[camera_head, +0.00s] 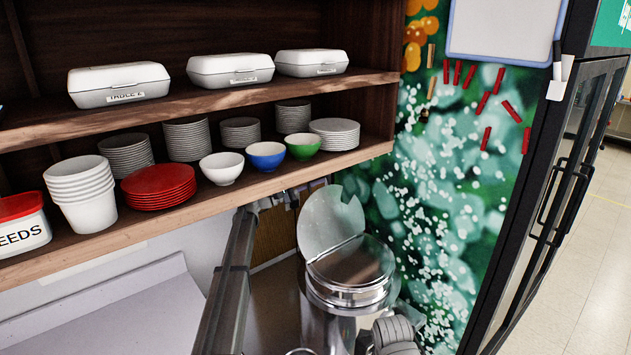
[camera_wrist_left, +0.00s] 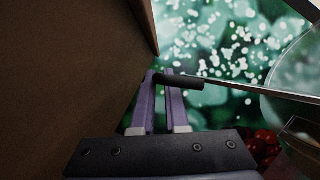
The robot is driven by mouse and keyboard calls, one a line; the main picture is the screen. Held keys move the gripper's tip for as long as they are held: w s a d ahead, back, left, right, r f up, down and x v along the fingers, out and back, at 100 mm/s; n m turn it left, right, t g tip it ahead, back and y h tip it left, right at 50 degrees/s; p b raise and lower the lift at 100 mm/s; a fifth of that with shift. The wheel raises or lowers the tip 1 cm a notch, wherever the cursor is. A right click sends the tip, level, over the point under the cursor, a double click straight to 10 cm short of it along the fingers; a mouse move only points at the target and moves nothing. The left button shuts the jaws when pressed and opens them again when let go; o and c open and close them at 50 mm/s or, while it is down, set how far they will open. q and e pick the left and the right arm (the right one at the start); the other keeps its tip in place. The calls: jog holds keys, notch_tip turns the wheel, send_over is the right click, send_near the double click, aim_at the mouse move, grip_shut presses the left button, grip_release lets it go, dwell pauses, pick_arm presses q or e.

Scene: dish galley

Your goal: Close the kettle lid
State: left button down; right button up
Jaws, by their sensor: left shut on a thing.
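The kettle (camera_head: 330,325) is a large round metal vessel at the lower middle of the head view. Its lid has a raised round flap (camera_head: 331,220) standing steeply at the back and a flat shiny front part (camera_head: 353,270). In the wrist view, part of a pale round disc (camera_wrist_left: 295,75) shows at the right, with a thin rod running to a black handle (camera_wrist_left: 182,82). My left gripper (camera_wrist_left: 160,76) has its purple fingers shut on the end of this handle. In the head view, my left arm reaches up beside the kettle, under the shelf.
A wooden shelf (camera_head: 215,200) with bowls, plates and cups overhangs close to my left arm; its brown side fills the wrist view's left. A green patterned wall (camera_head: 430,220) stands behind the kettle. A dark glass-door cabinet (camera_head: 570,170) is at the right.

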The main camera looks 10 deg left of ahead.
aim_at(321, 193)
dwell(0.3)
pick_arm(q)
jog(key=shift+s+d+r+p, duration=0.3)
jog(key=shift+s+d, duration=0.2)
jog(key=shift+d, duration=0.1)
jog(key=shift+s+d+r+p, duration=0.2)
jog(key=shift+s+d+p, duration=0.05)
jog(key=shift+s+d, duration=0.25)
jog(key=shift+w, duration=0.15)
jog(key=c, duration=1.2)
grip_release()
jog(key=shift+a, duration=0.1)
